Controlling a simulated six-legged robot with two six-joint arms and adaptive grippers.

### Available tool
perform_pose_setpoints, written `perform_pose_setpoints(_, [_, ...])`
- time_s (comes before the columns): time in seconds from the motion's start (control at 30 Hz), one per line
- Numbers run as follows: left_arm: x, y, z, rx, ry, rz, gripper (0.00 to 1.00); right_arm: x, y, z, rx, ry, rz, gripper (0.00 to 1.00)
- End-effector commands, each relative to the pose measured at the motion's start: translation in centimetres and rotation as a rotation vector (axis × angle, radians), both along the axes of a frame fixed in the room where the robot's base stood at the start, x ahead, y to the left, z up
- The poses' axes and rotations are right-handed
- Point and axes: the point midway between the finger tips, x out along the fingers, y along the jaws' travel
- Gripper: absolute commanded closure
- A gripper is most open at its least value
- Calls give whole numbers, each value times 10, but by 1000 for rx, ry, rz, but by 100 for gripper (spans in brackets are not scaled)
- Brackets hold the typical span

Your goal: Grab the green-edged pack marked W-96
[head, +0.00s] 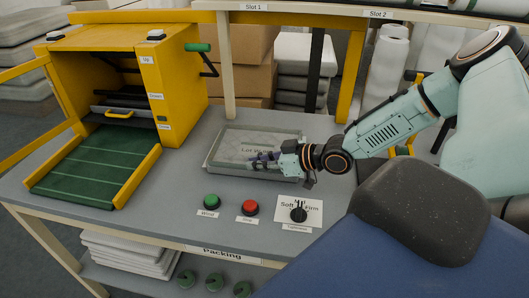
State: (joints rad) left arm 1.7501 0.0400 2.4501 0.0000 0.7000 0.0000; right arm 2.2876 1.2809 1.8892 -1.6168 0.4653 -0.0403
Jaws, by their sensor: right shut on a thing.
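A shallow grey tray (248,173) with a label reading "Lot" and more I cannot read stands on the grey bench, centre of the head view. My right gripper (262,160) reaches in from the right, low over the tray's front right part. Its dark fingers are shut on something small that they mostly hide. I cannot make out a green edge or a W-96 mark on it. No W-96 mark is readable elsewhere. My left gripper is not in view.
A yellow machine (183,90) with a green ramp (95,160) stands at the left. A green button (211,201), a red button (250,207) and a black knob (298,213) sit along the front edge. A shelf marked Slot 1 and Slot 2 (320,15) spans the back.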

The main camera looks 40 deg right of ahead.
Motion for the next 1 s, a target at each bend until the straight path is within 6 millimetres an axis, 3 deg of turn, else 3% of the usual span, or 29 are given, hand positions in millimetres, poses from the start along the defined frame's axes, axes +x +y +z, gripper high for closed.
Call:
perform_pose_setpoints(0.03, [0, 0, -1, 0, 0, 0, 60, -9, 1, -14, -4, 42, 2, 100])
perform_pose_setpoints(1.0, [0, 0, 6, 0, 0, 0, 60, -7, -2, -6, -8, 39, -3, 100])
